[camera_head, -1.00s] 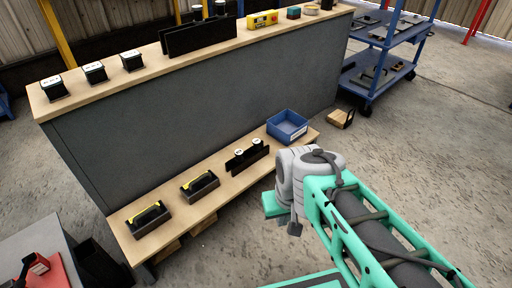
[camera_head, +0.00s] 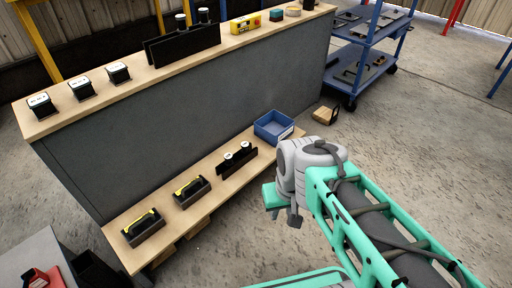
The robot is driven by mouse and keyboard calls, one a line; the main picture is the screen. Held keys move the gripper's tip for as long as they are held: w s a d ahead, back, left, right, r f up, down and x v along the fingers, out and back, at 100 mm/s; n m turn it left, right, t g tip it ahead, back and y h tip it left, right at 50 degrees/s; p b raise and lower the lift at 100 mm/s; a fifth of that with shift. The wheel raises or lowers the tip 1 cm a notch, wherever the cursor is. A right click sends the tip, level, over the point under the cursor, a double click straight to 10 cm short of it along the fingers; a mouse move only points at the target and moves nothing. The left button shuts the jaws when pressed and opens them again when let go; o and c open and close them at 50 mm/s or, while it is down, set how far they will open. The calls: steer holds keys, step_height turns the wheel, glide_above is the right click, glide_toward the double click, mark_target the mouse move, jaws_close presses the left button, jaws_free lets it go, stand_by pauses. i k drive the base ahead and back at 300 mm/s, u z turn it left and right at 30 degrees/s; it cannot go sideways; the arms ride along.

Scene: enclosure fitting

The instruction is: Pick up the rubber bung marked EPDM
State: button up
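Black rubber bungs with white tops are in view, but their markings are too small to read, so I cannot tell which is EPDM. Two white-topped bungs (camera_head: 234,154) sit in a black holder on the low wooden shelf. Two more (camera_head: 192,18) stand at a black rack on the upper bench top. Several dark blocks with white labelled tops (camera_head: 80,87) stand in a row at the upper left; I cannot tell what they are. My arm reaches in from the lower right. My gripper (camera_head: 295,215) hangs below the grey wrist, over the floor, apart from the shelf; its fingers are unclear.
A blue bin (camera_head: 273,127) stands at the shelf's right end. Two black trays with yellow items (camera_head: 143,226) sit at its left. The grey bench panel (camera_head: 200,120) rises behind the shelf. A blue cart (camera_head: 362,60) stands at the back right.

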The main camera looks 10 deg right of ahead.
mark_target(245, 145)
steer(key=z, duration=1)
steer(key=i, duration=1.7)
steer(key=u, duration=4.7)
